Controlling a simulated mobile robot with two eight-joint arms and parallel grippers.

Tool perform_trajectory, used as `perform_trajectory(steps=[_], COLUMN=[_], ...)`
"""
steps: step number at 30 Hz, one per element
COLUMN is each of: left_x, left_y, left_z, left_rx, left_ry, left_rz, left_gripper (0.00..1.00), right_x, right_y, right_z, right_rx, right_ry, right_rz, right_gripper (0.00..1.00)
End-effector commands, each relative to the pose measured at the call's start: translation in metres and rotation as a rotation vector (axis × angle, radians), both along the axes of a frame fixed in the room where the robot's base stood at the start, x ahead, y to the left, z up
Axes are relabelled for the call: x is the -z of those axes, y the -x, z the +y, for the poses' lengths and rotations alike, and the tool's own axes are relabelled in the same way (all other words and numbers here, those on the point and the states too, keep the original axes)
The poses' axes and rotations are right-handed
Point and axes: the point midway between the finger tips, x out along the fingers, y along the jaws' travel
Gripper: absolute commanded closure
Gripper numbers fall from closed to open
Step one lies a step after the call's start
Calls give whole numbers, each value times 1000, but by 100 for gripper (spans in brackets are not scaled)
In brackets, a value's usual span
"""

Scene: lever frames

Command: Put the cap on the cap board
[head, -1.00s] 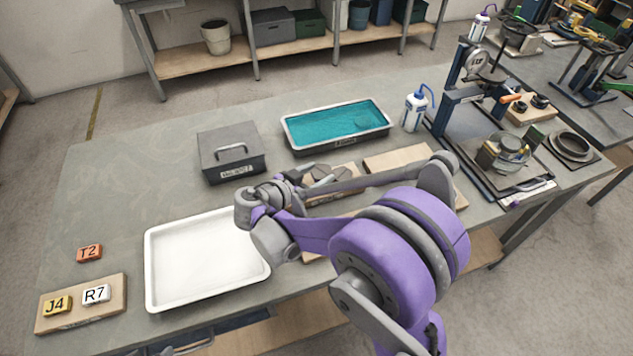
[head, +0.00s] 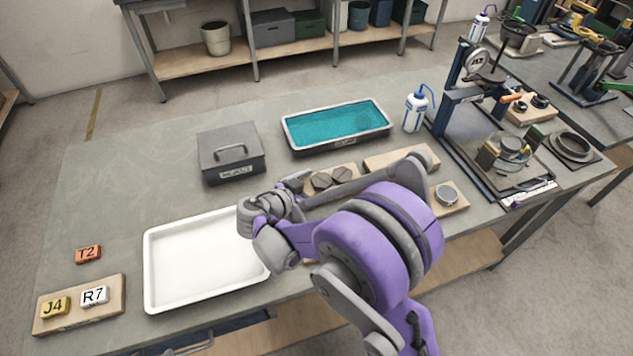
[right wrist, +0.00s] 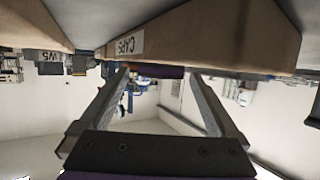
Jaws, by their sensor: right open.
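Two dark, flat, round caps (head: 332,178) lie side by side on a small wooden board (head: 350,187) behind my right arm, in the middle of the bench. My right gripper (head: 296,183) is just left of that board, partly hidden by my own wrist. In the right wrist view its two fingers (right wrist: 160,78) stand apart with nothing held between them. A wooden board with a label reading CAPS (right wrist: 130,44) is close beyond the fingertips there. The top of that board is not visible in the wrist view. My left gripper is not in view.
A white tray (head: 160,288) lies left of my arm. A grey lidded box (head: 228,140), a tray of teal liquid (head: 337,107) and a blue-topped bottle (head: 414,112) stand behind. A round metal piece (head: 446,195) sits on a board at right.

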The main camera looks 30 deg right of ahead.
Motion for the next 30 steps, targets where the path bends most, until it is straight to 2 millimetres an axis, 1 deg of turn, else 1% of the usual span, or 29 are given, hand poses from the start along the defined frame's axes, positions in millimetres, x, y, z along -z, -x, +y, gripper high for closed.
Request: perform_trajectory(steps=[2, 5, 15, 18, 21, 24, 30], left_x=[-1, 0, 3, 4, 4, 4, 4], left_y=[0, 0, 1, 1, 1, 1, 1], left_z=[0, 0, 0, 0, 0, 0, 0], left_rx=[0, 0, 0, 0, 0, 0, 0], left_ry=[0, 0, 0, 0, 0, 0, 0], left_rz=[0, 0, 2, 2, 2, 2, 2], left_gripper=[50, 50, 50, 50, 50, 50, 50], right_x=[-2, -6, -32, -38, -41, -44, -44], right_y=[1, 3, 22, 27, 30, 31, 32], right_z=[3, 14, 78, 92, 102, 106, 108], right_rx=[-1, -4, -5, -4, -2, -1, 0], right_ry=[0, -1, 0, 0, 0, 0, 0], right_rz=[0, 1, 0, 0, 0, 1, 0], right_gripper=[3, 3, 3, 3, 3, 3, 3])
